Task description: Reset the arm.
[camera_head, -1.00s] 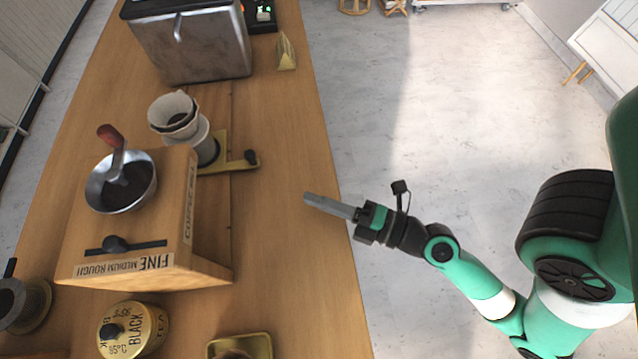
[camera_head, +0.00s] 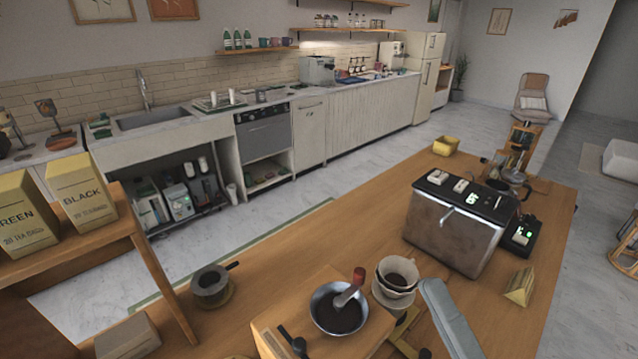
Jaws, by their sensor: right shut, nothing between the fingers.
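The grey fingers of my right gripper (camera_head: 449,318) show at the bottom of the head view, shut and empty. They are over the wooden counter (camera_head: 350,225), to the right of the coffee dripper with its paper filter (camera_head: 396,280). The rest of the right arm is cut off by the lower edge. I cannot tell how high the fingers are above the counter. My left gripper is not in view.
A wooden grinder with a metal bowl (camera_head: 338,308) stands left of the dripper. A metal machine (camera_head: 452,233) stands behind the gripper, and a small gold wedge (camera_head: 519,287) stands to its right. Tea boxes (camera_head: 82,195) sit on a shelf at left.

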